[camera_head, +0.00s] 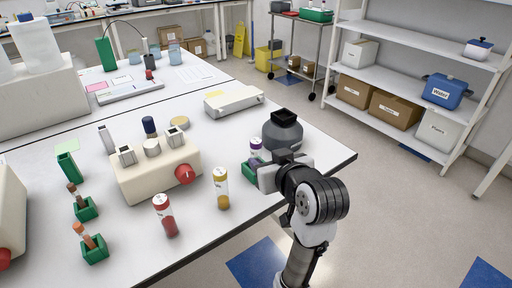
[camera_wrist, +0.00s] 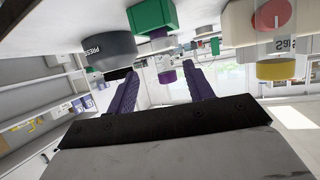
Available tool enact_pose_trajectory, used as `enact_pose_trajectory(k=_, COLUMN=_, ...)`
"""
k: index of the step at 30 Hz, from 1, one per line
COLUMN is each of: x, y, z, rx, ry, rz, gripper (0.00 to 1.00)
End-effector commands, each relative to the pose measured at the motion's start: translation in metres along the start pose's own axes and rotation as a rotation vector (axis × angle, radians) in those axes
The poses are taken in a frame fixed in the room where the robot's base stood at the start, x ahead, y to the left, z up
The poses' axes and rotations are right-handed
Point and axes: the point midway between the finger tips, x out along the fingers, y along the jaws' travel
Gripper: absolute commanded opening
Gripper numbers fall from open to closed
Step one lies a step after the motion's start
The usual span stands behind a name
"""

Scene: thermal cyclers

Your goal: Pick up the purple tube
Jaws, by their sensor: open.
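The purple tube (camera_head: 256,146) stands in a small green holder (camera_head: 249,170) near the table's right edge. In the wrist view, which looks upside down, its purple cap (camera_wrist: 167,77) and pale body hang below the green holder (camera_wrist: 151,17). My gripper (camera_head: 262,172) is beside the tube and partly hides it and the holder in the head view. In the wrist view the two purple fingers (camera_wrist: 164,74) are spread apart, with the tube showing between their tips. Whether a finger touches it I cannot tell.
A dark grey jar (camera_head: 284,134) stands close behind the tube; it also shows in the wrist view (camera_wrist: 108,47). A yellow-capped tube (camera_head: 221,188) and a red-capped tube (camera_head: 165,214) stand to the left. A beige machine (camera_head: 150,183) with a red knob is behind them.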

Motion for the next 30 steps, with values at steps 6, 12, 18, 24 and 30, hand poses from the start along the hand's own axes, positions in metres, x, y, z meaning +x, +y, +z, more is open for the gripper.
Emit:
enact_pose_trajectory(k=6, x=0.01, y=-0.001, z=0.001, rx=-0.005, ry=-0.011, rz=0.006, gripper=0.52)
enact_pose_trajectory(k=12, x=0.035, y=-0.001, z=0.003, rx=-0.007, ry=-0.007, rz=0.007, gripper=0.52)
enact_pose_trajectory(k=18, x=0.053, y=-0.004, z=0.002, rx=-0.006, ry=-0.01, rz=0.004, gripper=0.52)
enact_pose_trajectory(k=24, x=0.082, y=-0.006, z=0.003, rx=-0.006, ry=-0.009, rz=0.006, gripper=0.52)
enact_pose_trajectory(k=30, x=0.089, y=-0.005, z=0.004, rx=-0.006, ry=-0.007, rz=0.009, gripper=0.52)
